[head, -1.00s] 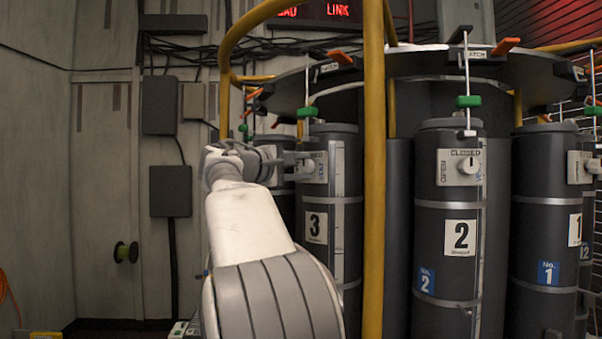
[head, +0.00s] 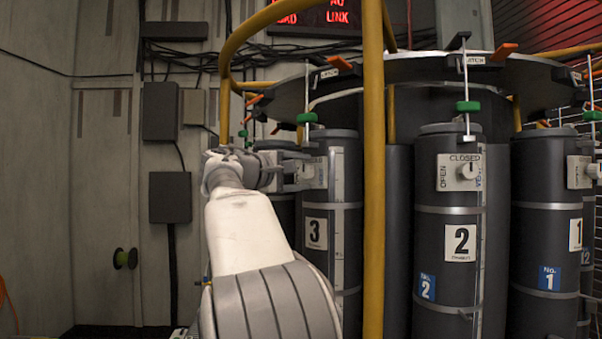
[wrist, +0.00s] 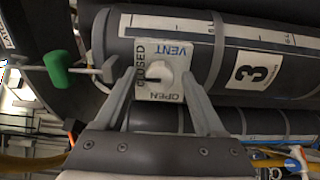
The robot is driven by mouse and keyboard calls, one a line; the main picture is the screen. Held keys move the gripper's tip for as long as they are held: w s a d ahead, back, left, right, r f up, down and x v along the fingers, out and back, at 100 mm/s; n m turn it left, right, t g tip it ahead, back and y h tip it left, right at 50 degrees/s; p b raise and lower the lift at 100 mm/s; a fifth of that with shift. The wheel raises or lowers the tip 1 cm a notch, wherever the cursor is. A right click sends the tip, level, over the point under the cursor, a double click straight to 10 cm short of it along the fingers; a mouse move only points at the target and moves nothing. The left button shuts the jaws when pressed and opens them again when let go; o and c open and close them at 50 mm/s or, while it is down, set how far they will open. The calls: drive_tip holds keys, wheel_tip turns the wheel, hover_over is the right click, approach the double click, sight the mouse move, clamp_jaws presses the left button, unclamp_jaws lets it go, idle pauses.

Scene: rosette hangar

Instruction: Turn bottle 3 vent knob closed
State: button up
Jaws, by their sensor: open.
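Bottle 3 (head: 316,258) is a dark grey upright cylinder with a "3" label, left of the yellow post in the head view. It lies sideways in the wrist view (wrist: 215,60). Its white vent plate reads CLOSED, VENT and OPEN, and bears the pale round vent knob (wrist: 171,74). A dark mark on the knob appears to face the CLOSED side, but the knob is small and partly unclear. My gripper (wrist: 158,84) is open, with one finger on each side of the knob. I cannot tell whether either finger touches it. In the head view my gripper (head: 300,172) hides most of the plate.
A yellow post (head: 374,200) stands just right of bottle 3. Bottle 2 (head: 447,285) and bottle 1 (head: 545,235) stand further right. A green clamp (wrist: 58,70) on a rod sits near the gripper. The wall at left has grey boxes (head: 170,197).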

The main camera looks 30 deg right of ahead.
drive_tip(key=shift+a, duration=0.15)
drive_tip(key=b+v, duration=0.2)
drive_tip(key=v, duration=1.5)
drive_tip(key=shift+b, duration=0.35)
drive_tip(key=shift+s, duration=0.1)
drive_tip(key=s+d+f+y, duration=0.1)
drive_tip(key=s+f+y, duration=0.25)
drive_tip(key=f, duration=0.45)
drive_tip(key=s+d+f+y, duration=0.2)
drive_tip(key=s+f+y, duration=0.15)
drive_tip(key=f, duration=0.35)
drive_tip(key=s+a+f+m+y, duration=0.1)
drive_tip(key=s+a+f+y, duration=0.2)
drive_tip(key=s+f, duration=0.3)
drive_tip(key=s+a+f+m+y, duration=0.1)
drive_tip(key=s+a+f+y, duration=0.2)
drive_tip(key=s+a+f, duration=0.3)
drive_tip(key=s+a+f+m+y+p, duration=0.1)
drive_tip(key=s+a+f+y, duration=0.3)
drive_tip(key=s+f, duration=0.3)
wheel_tip(320, 180, down, 5)
drive_tip(key=shift+s+a+f+m, duration=0.2)
drive_tip(key=shift+a+f+m, duration=0.05)
drive_tip(key=shift+a+m, duration=0.1)
